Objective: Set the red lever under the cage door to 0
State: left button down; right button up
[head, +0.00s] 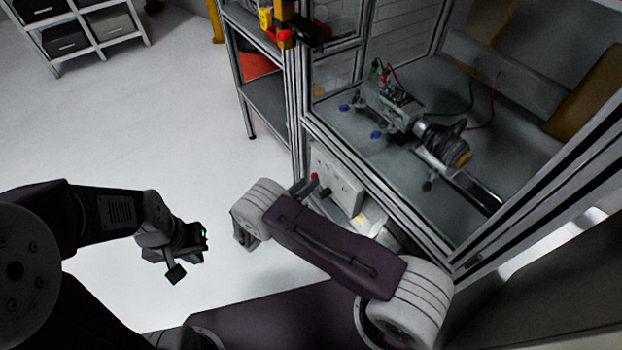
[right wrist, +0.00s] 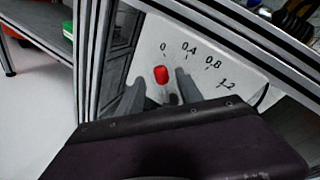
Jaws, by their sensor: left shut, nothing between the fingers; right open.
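The red lever's knob (right wrist: 161,74) shows in the right wrist view against a white panel (right wrist: 231,67) marked 0, 0.4, 0.8 and 1.2. The knob is just below the 0 mark; the rest of the lever is hidden. My right gripper (right wrist: 158,93) is open, with one finger on each side of and below the knob; I cannot tell whether either touches it. In the head view, the red knob (head: 314,177) appears small by the right gripper (head: 313,190), at the white panel (head: 342,183). My left gripper (head: 188,256) is shut and empty over the floor.
The aluminium-framed cage (head: 375,197) stands above the panel, with a motor assembly (head: 445,147) on its bench. A shelf (head: 262,105) stands left of the cage. The white floor around my left gripper is clear.

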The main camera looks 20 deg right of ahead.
jog(key=f+v, duration=0.1)
jog(key=v, duration=0.5)
jog(key=shift+r+p, duration=0.35)
jog(key=shift+r, duration=0.15)
jog(key=shift+a, duration=0.1)
